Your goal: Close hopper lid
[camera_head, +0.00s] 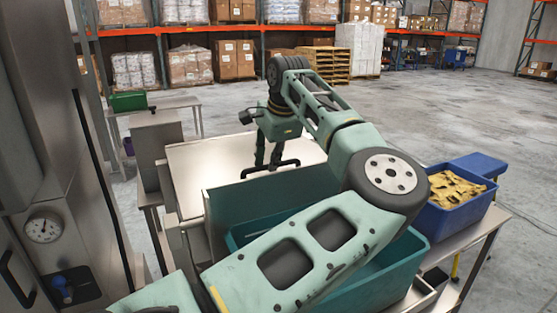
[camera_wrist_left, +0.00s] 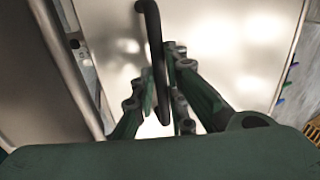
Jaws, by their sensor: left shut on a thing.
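The hopper lid (camera_head: 215,160) is a pale, shiny metal panel in the middle of the head view. A black bar handle (camera_head: 284,164) sits on its near right part. The lid looks close to flat, but I cannot tell whether it is fully down. My left gripper (camera_head: 268,160) reaches down over the lid from above and is shut on the handle. In the left wrist view, the dark handle (camera_wrist_left: 153,35) runs between the green fingers of the gripper (camera_wrist_left: 160,85), with the bright lid (camera_wrist_left: 225,55) behind. My right gripper is not in view.
A teal bin (camera_head: 378,288) stands in front of the lid, partly hidden by my arm. A blue bin (camera_head: 440,222) with yellow pieces is at right. A steel cabinet with a gauge (camera_head: 43,228) stands close at left. Open floor (camera_head: 450,115) lies beyond.

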